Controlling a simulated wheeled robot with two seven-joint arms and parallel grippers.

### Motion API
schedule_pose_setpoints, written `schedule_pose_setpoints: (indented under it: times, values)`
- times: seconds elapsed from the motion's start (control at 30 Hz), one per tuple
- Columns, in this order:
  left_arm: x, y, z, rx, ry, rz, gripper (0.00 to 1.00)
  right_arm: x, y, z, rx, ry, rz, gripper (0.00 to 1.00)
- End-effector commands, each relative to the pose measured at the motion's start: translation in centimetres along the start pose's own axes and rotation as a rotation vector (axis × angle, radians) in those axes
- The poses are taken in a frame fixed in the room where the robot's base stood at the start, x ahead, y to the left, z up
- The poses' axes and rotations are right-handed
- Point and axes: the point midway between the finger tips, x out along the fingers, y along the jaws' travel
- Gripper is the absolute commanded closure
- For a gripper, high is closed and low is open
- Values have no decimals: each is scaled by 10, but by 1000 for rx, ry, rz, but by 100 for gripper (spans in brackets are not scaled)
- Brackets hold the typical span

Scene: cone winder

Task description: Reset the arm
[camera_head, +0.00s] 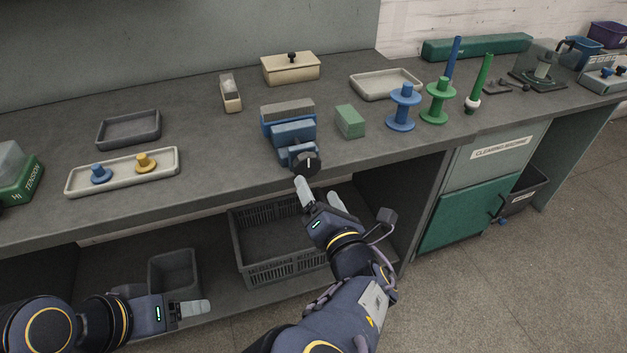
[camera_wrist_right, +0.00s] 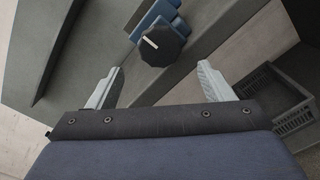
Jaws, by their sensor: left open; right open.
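My right gripper (camera_head: 321,194) is open and empty in front of the bench edge, just below the dark knob (camera_head: 306,162) of a blue clamp-like device (camera_head: 288,128). In the right wrist view the open fingers of my right gripper (camera_wrist_right: 160,88) stand on either side below the black knob (camera_wrist_right: 163,44), apart from it. The knob carries a white mark. My left gripper (camera_head: 190,308) is at the lower left, low in front of the shelf under the bench. It is empty; its fingers overlap in this view.
The grey bench (camera_head: 210,140) holds a cream tray (camera_head: 123,171) with two small knobbed parts, a dark tray (camera_head: 129,129), a green block (camera_head: 350,121), blue (camera_head: 403,106) and green (camera_head: 438,100) spools. A dark crate (camera_head: 280,240) sits below. Floor at lower right is clear.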

Motion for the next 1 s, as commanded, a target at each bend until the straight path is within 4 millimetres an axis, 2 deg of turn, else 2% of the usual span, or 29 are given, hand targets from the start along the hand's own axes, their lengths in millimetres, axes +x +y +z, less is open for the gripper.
schedule_pose_setpoints:
  times: [0.17, 0.57, 0.67, 0.77, 0.83, 0.9, 1.0]
  values:
    - [0, 0, 0, 0, 0, 0, 33, -10, 0, 0, 0, -1, -1, 25]
    - [0, 0, 0, 0, 0, 0, 33, -10, 0, 0, 0, -1, 0, 25]
    - [0, 0, 0, 0, 0, 0, 33, -10, -5, 0, 25, 2, -19, 25]
    - [0, 0, 0, 0, 0, 0, 33, -10, -31, 0, 163, 17, -117, 25]
    - [0, 0, 0, 0, 0, 0, 33, -13, -62, -3, 349, 30, -241, 25]
    - [0, 0, 0, 0, 0, 0, 33, -22, -94, -10, 595, 40, -395, 25]
    - [0, 0, 0, 0, 0, 0, 33, -43, -126, -21, 977, 38, -608, 25]
